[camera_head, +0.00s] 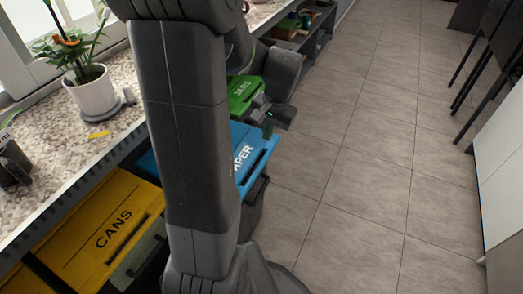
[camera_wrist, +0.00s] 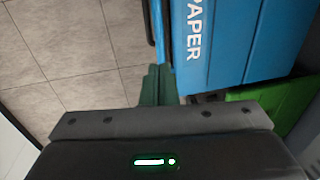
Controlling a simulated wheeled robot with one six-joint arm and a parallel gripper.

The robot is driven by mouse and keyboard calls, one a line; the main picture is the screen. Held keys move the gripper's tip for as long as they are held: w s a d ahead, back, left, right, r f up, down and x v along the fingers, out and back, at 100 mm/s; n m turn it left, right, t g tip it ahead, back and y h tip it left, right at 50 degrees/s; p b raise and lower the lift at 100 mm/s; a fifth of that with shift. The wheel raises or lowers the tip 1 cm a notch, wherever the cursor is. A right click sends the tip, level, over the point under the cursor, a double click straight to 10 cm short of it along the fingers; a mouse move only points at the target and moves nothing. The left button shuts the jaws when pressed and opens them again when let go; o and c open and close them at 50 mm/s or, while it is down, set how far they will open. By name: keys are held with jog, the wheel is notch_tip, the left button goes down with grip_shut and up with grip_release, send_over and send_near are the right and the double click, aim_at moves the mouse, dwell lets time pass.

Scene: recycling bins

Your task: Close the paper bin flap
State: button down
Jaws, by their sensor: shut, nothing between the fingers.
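The blue flap marked PAPER (camera_head: 254,150) shows in the head view behind my arm, which hides its middle and part of its lettering. It slopes toward the floor side; I cannot tell whether it is fully shut. It fills the upper right of the wrist view (camera_wrist: 235,40). My gripper (camera_head: 268,128) is by the far end of this flap, near the green flap. Its greenish fingers (camera_wrist: 159,84) are together and empty, beside the outer edge of the blue flap in the wrist view. I cannot tell whether they touch it.
A yellow CANS flap (camera_head: 105,232) is on the near side, and a green flap (camera_head: 243,92) on the far side. A stone counter (camera_head: 110,140) with a potted plant (camera_head: 92,93) runs along the left. Tiled floor (camera_head: 350,160) is clear to the right.

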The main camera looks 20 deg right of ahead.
jog(key=f+b, duration=0.1)
jog(key=f, duration=0.3)
jog(key=w+a+f+b, duration=0.1)
jog(key=f+b, duration=0.1)
jog(key=f, duration=0.3)
jog(key=f+b, duration=0.1)
jog(key=f, duration=0.3)
jog(key=shift+w+a+f+b, duration=0.2)
jog(key=shift+w+a+b, duration=0.05)
jog(key=shift+w+b, duration=0.1)
jog(key=shift+r, duration=0.1)
dwell(1.2)
notch_tip(320, 180, up, 14)
jog(key=s+d+p, duration=0.1)
jog(key=s+p, duration=0.1)
jog(key=p, duration=0.4)
jog(key=shift+d+f, duration=0.2)
jog(key=shift+d, duration=0.2)
jog(key=shift+f, duration=0.1)
jog(key=b, duration=0.4)
send_over(259, 166)
jog(key=s, duration=0.1)
jog(key=f, duration=1.1)
jog(key=shift+d+f, duration=0.35)
jog(key=shift+d, duration=0.05)
jog(key=shift+w+a+f+b, duration=0.15)
jog(key=shift+a+f+b, duration=0.05)
jog(key=shift+f+b, duration=0.85)
jog(key=shift+r, duration=0.3)
